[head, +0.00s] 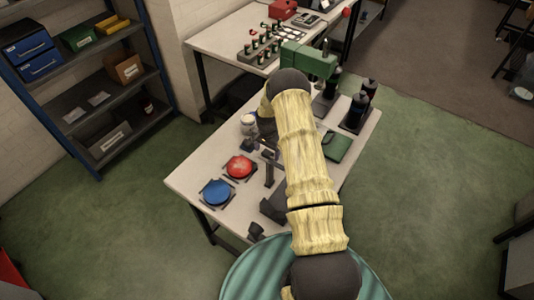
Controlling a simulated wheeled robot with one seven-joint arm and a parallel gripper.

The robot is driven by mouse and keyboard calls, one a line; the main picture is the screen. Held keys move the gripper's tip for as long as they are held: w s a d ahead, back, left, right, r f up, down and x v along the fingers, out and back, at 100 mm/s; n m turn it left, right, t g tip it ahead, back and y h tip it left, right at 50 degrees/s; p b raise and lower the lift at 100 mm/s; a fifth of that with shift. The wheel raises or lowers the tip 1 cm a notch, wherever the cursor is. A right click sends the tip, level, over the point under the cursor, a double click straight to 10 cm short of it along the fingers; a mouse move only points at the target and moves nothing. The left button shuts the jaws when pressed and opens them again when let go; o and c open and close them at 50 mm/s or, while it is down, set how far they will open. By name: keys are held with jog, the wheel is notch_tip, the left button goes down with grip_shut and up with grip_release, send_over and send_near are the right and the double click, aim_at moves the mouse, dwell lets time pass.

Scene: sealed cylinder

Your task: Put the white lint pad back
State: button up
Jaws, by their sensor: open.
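I cannot make out the white lint pad for certain. A small white round item (248,119) stands at the left edge of the near table (200,160), close to my gripper; it is too small to identify. My arm arches over the table and bends down at its far end. My gripper (268,145) points down over the table, just right of and nearer than the white item. It is open, its fingers small and dark, and I see nothing held in it.
A red disc (239,167) and a blue disc (216,193) sit in dark holders on the near table. A green case (337,147) and dark bottles (357,108) are on its right. A back table (215,40) holds small jars. Shelves (75,70) stand left.

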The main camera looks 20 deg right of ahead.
notch_tip(320, 180, up, 10)
jog(key=b, duration=0.2)
jog(key=shift+r, duration=0.25)
jog(key=shift+r, duration=0.1)
dwell(0.3)
notch_tip(320, 180, up, 7)
jog(key=n, duration=0.3)
send_over(267, 153)
jog(key=s+a, duration=0.4)
jog(key=s+a+r+n+t, duration=0.1)
jog(key=s+a+r+n, duration=0.25)
jog(key=s+r, duration=0.3)
jog(key=s+a+r+n, duration=0.2)
jog(key=s, duration=0.6)
jog(key=s+a+r+n+t, duration=0.1)
jog(key=s+a+r+n, duration=0.1)
jog(key=s, duration=0.6)
jog(key=shift+s+a+r+n+t, duration=0.25)
jog(key=shift+a+r+n+t, duration=0.1)
jog(key=shift+a+r, duration=0.15)
jog(key=shift+r, duration=0.1)
